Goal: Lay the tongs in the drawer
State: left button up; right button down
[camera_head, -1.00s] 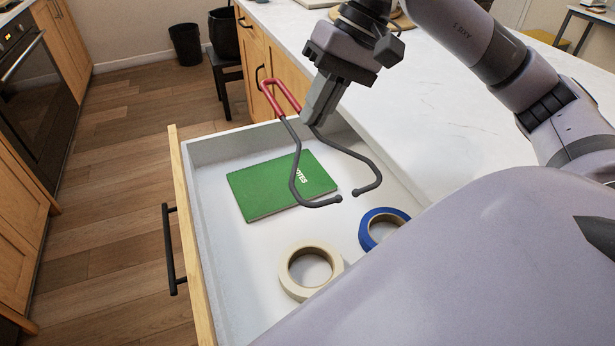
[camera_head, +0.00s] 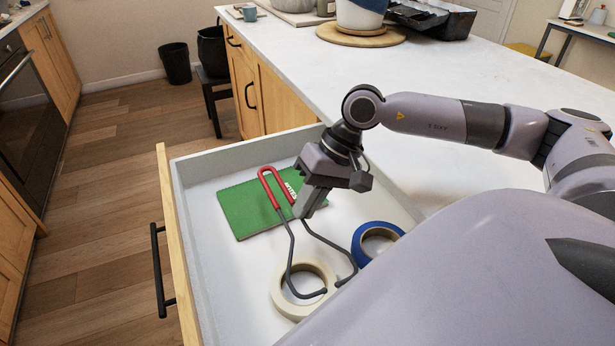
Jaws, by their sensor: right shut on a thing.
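The tongs (camera_head: 290,244) have a red-coated bent end and dark wire arms with small ball tips. My right gripper (camera_head: 309,208) is shut on the tongs near the red part and holds them inside the open drawer (camera_head: 225,297). The red end lies over the green notebook, and the tips lie over the beige tape roll and close to the blue one. I cannot tell whether the tongs touch the things below. My left gripper is not in view.
The drawer holds a green notebook (camera_head: 243,208), a beige tape roll (camera_head: 284,303) and a blue tape roll (camera_head: 359,247). The white counter (camera_head: 440,75) borders it on the right. A pot (camera_head: 360,14) stands on a round board at the back.

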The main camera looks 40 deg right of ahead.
notch_tip(320, 180, down, 4)
jog(key=shift+f, duration=0.1)
jog(key=shift+f+b, duration=0.3)
jog(key=shift+b, duration=0.25)
jog(key=c, duration=1.3)
grip_release()
jog(key=shift+r+p, duration=0.65)
jog(key=shift+p, duration=0.2)
jog(key=b+v, duration=0.1)
jog(key=v, duration=1)
jog(key=shift+s+d+r+b, duration=0.1)
jog(key=shift+d+r+b, duration=0.05)
jog(key=shift+r+b, duration=0.15)
jog(key=shift+f, duration=0.1)
